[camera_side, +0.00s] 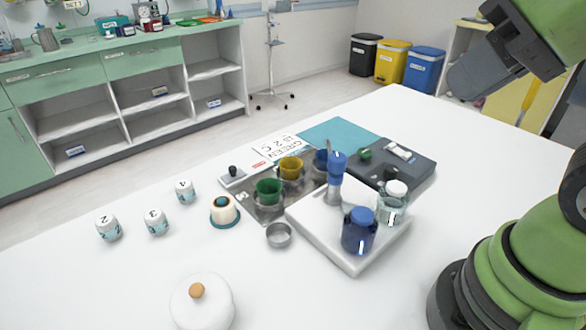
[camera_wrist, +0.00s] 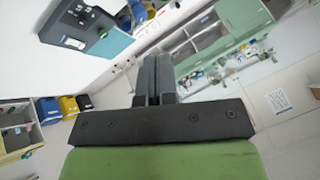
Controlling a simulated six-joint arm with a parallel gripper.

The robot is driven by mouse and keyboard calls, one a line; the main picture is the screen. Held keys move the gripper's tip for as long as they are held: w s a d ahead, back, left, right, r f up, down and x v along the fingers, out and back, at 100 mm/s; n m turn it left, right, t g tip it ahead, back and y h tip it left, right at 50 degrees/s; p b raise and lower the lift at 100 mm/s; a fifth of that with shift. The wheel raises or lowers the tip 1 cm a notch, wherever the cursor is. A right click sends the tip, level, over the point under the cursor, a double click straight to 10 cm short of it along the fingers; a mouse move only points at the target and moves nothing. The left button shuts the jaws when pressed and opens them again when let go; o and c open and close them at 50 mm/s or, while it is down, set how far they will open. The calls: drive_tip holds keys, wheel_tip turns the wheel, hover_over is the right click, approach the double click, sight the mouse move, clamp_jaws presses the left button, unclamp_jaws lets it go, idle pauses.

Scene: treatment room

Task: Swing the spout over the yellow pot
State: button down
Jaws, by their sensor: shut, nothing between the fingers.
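The yellow pot (camera_side: 291,168) stands in a metal holder between a green pot (camera_side: 268,190) and a blue pot (camera_side: 320,158). An upright grey post with a blue top (camera_side: 337,160) stands just right of the pots on a white base; it looks like the spout's column. Which pot the spout points over is too small to tell. My gripper (camera_side: 462,84) is high at the upper right of the side view, well apart from the pots and post. In the wrist view its fingers (camera_wrist: 156,75) are together and empty.
A dark grey tray (camera_side: 415,171) lies behind. Numbered small jars (camera_side: 156,222) and a white lidded pot (camera_side: 203,302) are to the left.

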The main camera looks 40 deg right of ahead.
idle(0.3)
drive_tip(key=c, duration=1.3)
unclamp_jaws()
drive_tip(key=shift+w, duration=0.2)
drive_tip(key=o, duration=0.6)
drive_tip(key=shift+w+d+r+m+g, duration=0.15)
drive_tip(key=shift+w+m+g, duration=0.35)
drive_tip(key=shift+w+m, duration=0.6)
drive_tip(key=m+g+h, duration=0.2)
drive_tip(key=m+g, duration=0.4)
drive_tip(key=m, duration=0.5)
hover_over(338, 157)
wheel_tip(338, 157, down, 11)
drive_tip(key=shift+f, duration=0.1)
wheel_tip(338, 157, down, 10)
drive_tip(key=shift+r, duration=0.25)
clamp_jaws()
